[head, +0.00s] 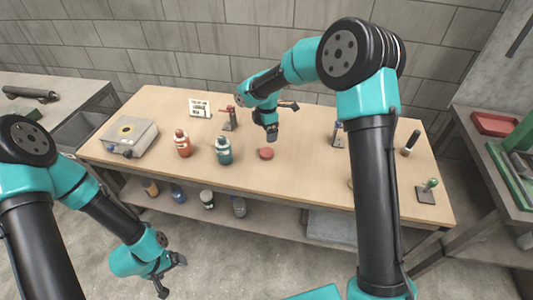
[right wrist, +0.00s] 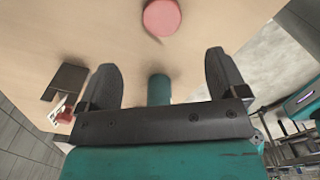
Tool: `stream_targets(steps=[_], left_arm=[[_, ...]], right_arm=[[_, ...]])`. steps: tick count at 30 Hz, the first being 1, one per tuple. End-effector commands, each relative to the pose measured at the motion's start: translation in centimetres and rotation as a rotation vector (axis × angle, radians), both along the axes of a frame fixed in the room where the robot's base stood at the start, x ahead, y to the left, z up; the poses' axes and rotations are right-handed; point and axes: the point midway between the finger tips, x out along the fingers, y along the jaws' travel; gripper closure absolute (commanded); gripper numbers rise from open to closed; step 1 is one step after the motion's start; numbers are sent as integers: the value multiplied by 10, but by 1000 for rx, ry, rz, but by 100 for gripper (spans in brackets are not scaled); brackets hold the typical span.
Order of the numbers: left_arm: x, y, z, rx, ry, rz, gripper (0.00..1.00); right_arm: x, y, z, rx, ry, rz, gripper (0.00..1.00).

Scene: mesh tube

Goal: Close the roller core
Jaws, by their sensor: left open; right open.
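A short teal cylinder (right wrist: 159,88) shows between the fingers of my right gripper (right wrist: 165,78) in the right wrist view, clear of both; its near end is hidden by the gripper body. I cannot make it out separately in the head view. A round red disc (right wrist: 161,17) lies on the wooden table beyond the fingertips; in the head view the disc (head: 265,153) is just in front of the gripper. Which piece is the roller core is unclear. My right gripper (head: 282,118) is open over the table. My left gripper (head: 172,275) is open and empty, low in front of the table.
On the wooden table (head: 310,170) stand an orange bottle (head: 182,144), a teal bottle (head: 223,151), a grey box device (head: 128,136), a white sign (head: 200,107) and a red-handled clamp (head: 229,120). A green-knobbed stand (head: 427,191) is at the right. The front middle is clear.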

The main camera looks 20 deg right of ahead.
Motion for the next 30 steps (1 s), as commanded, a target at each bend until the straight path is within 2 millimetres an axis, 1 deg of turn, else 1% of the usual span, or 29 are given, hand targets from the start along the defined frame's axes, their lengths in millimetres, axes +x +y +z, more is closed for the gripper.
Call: stream_targets(steps=[1,3,6,9,13,23,26,30], left_arm=[[0,0,0,0,0,0,11],[0,0,0,0,0,0,11],[0,0,0,0,0,0,11],[0,0,0,0,0,0,11],[0,0,0,0,0,0,11],[0,0,0,0,0,0,11],[0,0,0,0,0,0,11],[0,0,0,0,0,0,11]], right_arm=[[0,0,-10,0,3,0,9],[-1,0,-22,0,2,1,9],[-1,0,-38,0,3,1,9],[-1,0,-51,0,2,0,9],[0,0,-57,1,-1,0,9],[0,0,-59,0,0,0,9],[-1,0,-65,0,1,1,9],[-4,0,-84,0,4,1,9]])
